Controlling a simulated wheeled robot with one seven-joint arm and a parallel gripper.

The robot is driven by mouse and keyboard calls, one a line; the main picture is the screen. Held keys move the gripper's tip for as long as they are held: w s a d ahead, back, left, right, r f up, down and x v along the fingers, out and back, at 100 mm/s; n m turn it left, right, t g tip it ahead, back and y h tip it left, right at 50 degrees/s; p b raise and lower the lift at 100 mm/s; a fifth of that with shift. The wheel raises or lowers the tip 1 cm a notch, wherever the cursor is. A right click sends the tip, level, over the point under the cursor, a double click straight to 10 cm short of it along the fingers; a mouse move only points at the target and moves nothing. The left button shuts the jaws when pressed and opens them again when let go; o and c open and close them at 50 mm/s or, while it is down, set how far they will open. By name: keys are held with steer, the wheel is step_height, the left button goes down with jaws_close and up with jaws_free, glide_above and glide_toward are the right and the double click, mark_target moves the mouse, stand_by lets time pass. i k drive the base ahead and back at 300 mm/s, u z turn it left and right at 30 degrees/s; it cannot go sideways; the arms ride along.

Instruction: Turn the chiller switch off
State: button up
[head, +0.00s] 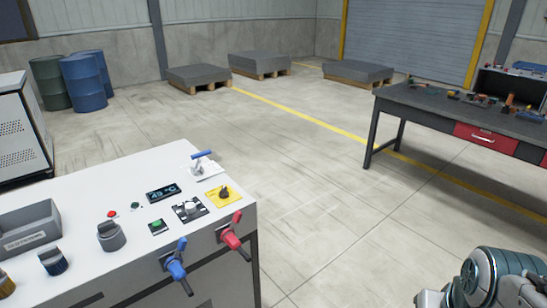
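A white cabinet (80,215) at lower left carries controls on its top. A black rotary switch on a yellow plate (222,195) sits near the right corner. Left of it is a small white and black switch (188,209) on a dark plate. A dark display (163,192) with blue digits, seemingly a temperature in °C, is behind that. A blue-handled lever (202,155) stands at the back edge. I cannot read which control is labelled as the chiller switch. My gripper is not in view; only part of my arm shows at lower right.
Red (234,236) and blue (176,268) handles stick out of the cabinet's front. A green button (156,226), grey knob (110,236) and grey bin (28,232) are also on top. A tool-covered workbench (440,107) stands at right. The floor between is clear.

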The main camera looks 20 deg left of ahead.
mark_target(224, 194)
steer(key=u, duration=0.3)
steer(key=i, duration=1)
steer(key=u, duration=1.5)
steer(key=i, duration=0.65)
steer(key=u, duration=0.7)
